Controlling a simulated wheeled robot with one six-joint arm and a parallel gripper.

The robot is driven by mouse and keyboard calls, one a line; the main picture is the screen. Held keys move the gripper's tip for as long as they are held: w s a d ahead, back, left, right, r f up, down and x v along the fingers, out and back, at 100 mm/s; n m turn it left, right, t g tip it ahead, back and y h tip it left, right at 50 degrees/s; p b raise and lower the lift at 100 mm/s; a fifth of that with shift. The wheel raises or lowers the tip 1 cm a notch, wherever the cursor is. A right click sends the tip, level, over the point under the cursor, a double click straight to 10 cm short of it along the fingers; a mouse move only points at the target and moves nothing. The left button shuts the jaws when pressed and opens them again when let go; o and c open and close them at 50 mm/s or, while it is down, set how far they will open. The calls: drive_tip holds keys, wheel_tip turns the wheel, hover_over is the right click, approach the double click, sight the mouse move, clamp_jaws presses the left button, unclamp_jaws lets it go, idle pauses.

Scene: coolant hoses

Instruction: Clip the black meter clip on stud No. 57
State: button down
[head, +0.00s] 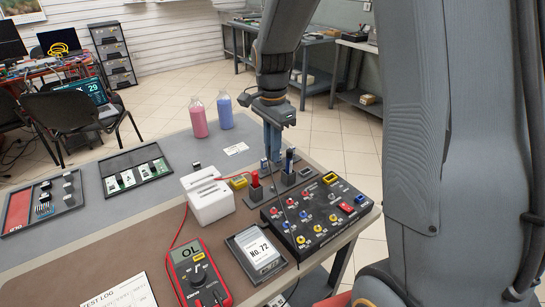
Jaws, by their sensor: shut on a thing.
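My gripper (272,150) points down behind the test box, its fingers close beside the black meter clip (290,157). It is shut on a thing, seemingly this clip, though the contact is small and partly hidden. The clip is upright over a dark holder (288,178); I cannot tell whether it is clear of it. The red meter clip (255,180) stands in a similar holder to the left. The black test box (330,231) carries several coloured studs; their numbers are too small to read. The red meter (198,272) shows "OL". A display (260,252) reads "No. 72".
A white block-shaped device (208,196) stands left of the holders. Red and blue bottles (198,117) (224,109) stand at the back edge. Trays (135,170) (42,203) and a test log (120,293) lie left.

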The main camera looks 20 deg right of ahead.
drive_tip(key=shift+r+p, duration=1.2)
drive_tip(key=shift+r, duration=0.1)
drive_tip(key=shift+s, duration=0.1)
drive_tip(key=s, duration=0.1)
drive_tip(key=p, duration=0.4)
hover_over(303, 211)
wheel_tip(303, 211, down, 3)
wheel_tip(303, 211, down, 3)
drive_tip(key=shift+f+b, duration=0.15)
drive_tip(key=shift+b, duration=0.75)
drive_tip(key=shift+f+b, duration=0.4)
drive_tip(key=shift+f, duration=0.55)
drive_tip(key=shift+f, duration=0.85)
drive_tip(key=c, duration=1.4)
unclamp_jaws()
